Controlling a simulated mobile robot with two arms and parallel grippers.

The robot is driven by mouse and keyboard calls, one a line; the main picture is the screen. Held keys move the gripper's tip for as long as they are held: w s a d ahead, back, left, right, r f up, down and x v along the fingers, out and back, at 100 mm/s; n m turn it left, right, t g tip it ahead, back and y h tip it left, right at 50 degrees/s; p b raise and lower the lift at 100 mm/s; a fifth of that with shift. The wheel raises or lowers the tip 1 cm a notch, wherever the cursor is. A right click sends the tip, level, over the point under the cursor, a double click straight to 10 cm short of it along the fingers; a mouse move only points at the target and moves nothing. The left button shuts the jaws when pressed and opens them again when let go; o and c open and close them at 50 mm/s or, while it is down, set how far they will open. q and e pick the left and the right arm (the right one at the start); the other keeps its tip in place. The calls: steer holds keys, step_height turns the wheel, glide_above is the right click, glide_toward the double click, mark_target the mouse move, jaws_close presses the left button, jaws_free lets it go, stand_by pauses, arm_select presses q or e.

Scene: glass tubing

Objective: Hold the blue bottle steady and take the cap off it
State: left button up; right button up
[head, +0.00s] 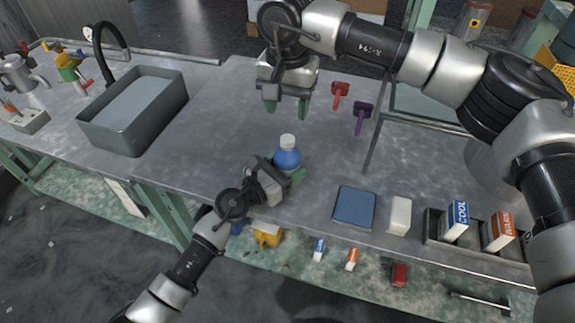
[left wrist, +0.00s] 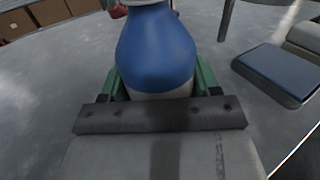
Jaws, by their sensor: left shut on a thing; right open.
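The blue bottle (head: 287,159) stands upright on the grey worktop, with its white cap (head: 288,141) on top. My left gripper (head: 293,172) is shut around the lower body of the bottle, its green fingers on either side. In the left wrist view the blue bottle (left wrist: 157,48) fills the middle between the green fingers, and only the lower edge of the cap shows at the top. My right gripper (head: 286,108) is open and empty above the worktop, behind the bottle and apart from it.
A red clamp (head: 340,94) and a purple clamp (head: 362,116) lie right of my right gripper. A blue pad (head: 354,207) and a white block (head: 399,215) lie near the front edge, beside a dark rack (head: 433,226) with boxes. A sink (head: 133,110) is at left.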

mark_target(287, 138)
arm_select(q)
jaws_close()
arm_select(e)
steer(key=m, duration=1)
steer(key=shift+m, duration=0.4)
steer(key=m, duration=1.4)
steer(key=shift+m, duration=0.4)
steer(key=m, duration=1.4)
steer(key=shift+m, duration=0.3)
steer(key=shift+f, duration=4)
